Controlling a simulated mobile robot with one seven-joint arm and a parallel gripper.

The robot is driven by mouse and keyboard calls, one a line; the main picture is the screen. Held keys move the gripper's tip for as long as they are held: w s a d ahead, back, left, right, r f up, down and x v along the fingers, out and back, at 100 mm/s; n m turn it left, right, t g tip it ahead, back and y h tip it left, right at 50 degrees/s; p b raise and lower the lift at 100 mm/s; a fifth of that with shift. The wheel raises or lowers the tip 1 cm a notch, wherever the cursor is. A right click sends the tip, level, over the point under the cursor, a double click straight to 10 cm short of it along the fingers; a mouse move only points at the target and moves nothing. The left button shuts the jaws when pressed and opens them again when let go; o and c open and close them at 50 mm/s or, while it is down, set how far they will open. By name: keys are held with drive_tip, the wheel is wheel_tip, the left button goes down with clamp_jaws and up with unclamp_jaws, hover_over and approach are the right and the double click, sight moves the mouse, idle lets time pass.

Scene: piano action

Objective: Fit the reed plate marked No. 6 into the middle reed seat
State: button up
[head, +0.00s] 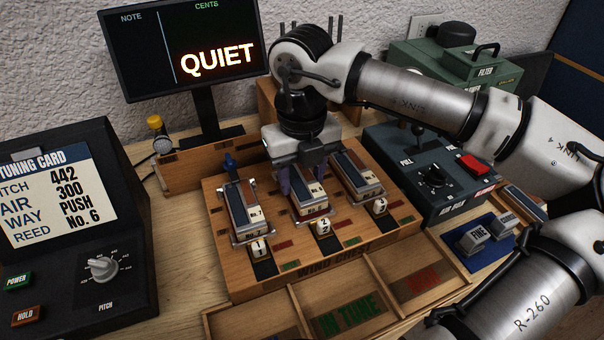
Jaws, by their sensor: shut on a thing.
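My gripper (302,176) is over the middle of the wooden wind chest (285,262), pointing down. Its fingers are shut on the middle reed plate (312,203), in line with the middle reed seat behind the key marked 2 (323,226). The number on this plate is too small to read surely. The seat under it is hidden, and I cannot tell whether the plate sits fully down. A left reed plate (242,214) lies behind key 1 (258,248), and a right reed plate (358,180) lies behind key 3 (379,207).
The tuning card (45,200) reads Reed No. 6; the display (185,50) reads QUIET. Wooden trays (290,318) lie in front, one marked IN TUNE. A dark control box (435,190) with lever and red button stands right. Small weights stand on a blue mat (465,225).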

drive_tip(key=shift+f+b, duration=0.55)
drive_tip(key=shift+b, duration=0.5)
idle(0.9)
drive_tip(key=o, duration=1.1)
drive_tip(key=shift+r, duration=0.1)
wheel_tip(320, 180, up, 14)
drive_tip(key=shift+f, duration=0.2)
idle(0.4)
